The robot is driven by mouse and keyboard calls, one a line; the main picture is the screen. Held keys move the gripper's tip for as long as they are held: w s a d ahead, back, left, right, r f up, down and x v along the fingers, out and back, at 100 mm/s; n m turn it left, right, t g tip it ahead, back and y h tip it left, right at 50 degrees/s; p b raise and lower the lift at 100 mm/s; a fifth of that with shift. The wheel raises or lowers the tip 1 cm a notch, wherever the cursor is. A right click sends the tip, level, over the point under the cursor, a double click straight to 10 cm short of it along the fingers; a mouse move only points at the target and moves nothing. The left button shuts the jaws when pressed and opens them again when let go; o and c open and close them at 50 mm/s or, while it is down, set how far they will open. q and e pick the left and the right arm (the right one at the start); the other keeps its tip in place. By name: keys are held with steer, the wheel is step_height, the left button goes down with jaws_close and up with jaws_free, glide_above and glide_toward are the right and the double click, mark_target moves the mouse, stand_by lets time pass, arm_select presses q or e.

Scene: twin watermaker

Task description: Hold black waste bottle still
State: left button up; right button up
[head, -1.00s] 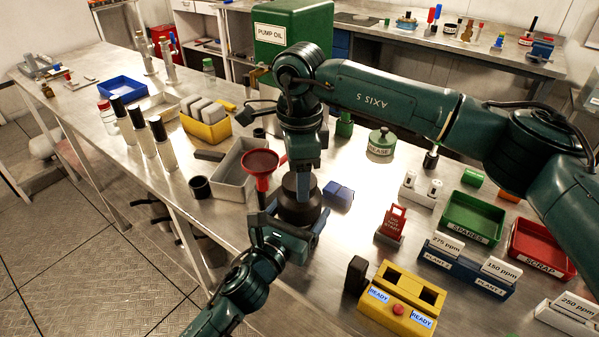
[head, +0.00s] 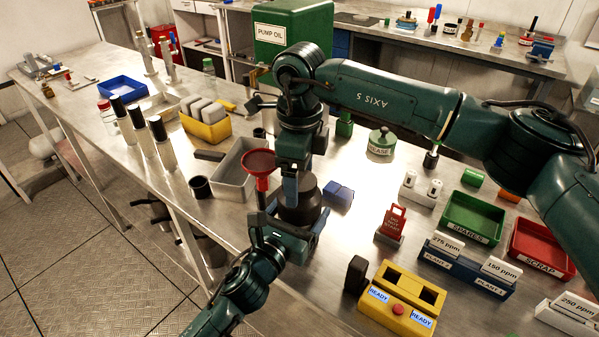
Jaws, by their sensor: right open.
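The black waste bottle (head: 297,211) stands upright on the steel bench in the middle of the head view. My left gripper (head: 291,222) comes from the lower left with a finger on each side of the bottle's lower body, and appears shut on it. My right gripper (head: 290,190) hangs down from above, open, with its fingers at the bottle's top. They hide part of the bottle's neck.
A grey tray (head: 232,168) lies left of the funnel and a blue block (head: 338,195) right of the bottle. A yellow READY box (head: 398,303) and a red lockout stand (head: 392,225) are to the right. The green pump oil box (head: 290,35) stands behind.

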steer(key=shift+r, duration=0.1)
step_height(320, 180, up, 12)
stand_by(0.5)
arm_select(q)
steer(key=o, duration=1.9)
steer(key=b+v, duration=0.1)
steer(key=v, duration=1.2)
steer(key=shift+s+b, duration=0.1)
steer(key=shift+b, duration=0.25)
arm_select(e)
steer(key=shift+f, duration=0.95)
arm_select(q)
steer(key=shift+s+f, duration=0.1)
